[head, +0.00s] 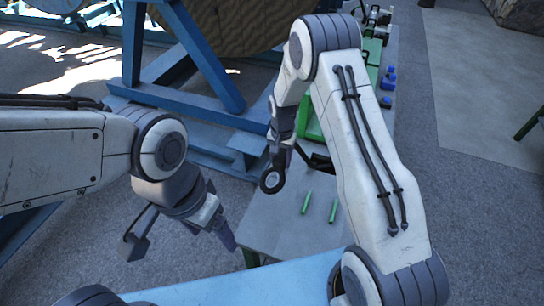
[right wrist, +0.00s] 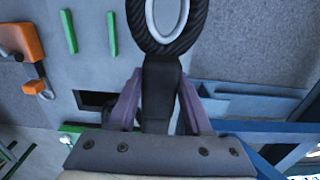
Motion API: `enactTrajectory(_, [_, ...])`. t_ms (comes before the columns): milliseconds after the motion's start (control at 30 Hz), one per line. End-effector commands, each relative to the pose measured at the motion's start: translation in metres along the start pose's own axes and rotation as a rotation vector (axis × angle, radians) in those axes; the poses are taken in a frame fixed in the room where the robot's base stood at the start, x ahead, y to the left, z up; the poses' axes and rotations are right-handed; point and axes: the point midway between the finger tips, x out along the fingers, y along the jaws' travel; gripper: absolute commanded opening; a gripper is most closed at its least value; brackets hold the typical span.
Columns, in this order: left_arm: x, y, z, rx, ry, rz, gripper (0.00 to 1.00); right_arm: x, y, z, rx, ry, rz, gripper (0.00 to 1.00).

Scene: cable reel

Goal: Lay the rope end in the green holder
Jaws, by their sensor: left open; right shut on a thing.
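The rope end (head: 271,181) is a black loop with a pale metal eye inside. It is large at the top of the right wrist view (right wrist: 188,48). My right gripper (head: 283,156) is shut on the dark neck behind this loop, its purple fingers (right wrist: 158,100) on both sides. The green holder shows as two upright green posts (head: 333,211) on the grey table, to the right of the loop. They also show at upper left in the right wrist view (right wrist: 112,33). The loop is apart from the posts. My left gripper (head: 228,238) is open and empty, left of the table.
The grey table (head: 285,225) is bare around the posts. A blue stand (head: 205,60) with a big brown reel (head: 235,22) is behind on the left. Small blue pieces (head: 387,101) lie farther back. An orange tool (right wrist: 22,42) shows in the right wrist view.

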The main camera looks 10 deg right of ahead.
Motion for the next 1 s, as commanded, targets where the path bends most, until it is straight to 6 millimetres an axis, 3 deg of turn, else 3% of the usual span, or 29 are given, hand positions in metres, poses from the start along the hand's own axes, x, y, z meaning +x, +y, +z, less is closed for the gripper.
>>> enactTrajectory(1000, [-0.01,0.001,-0.001,0.002,0.0,0.0,0.8,-0.001,0.111,-0.012,0.003,0.001,-0.001,0.0])
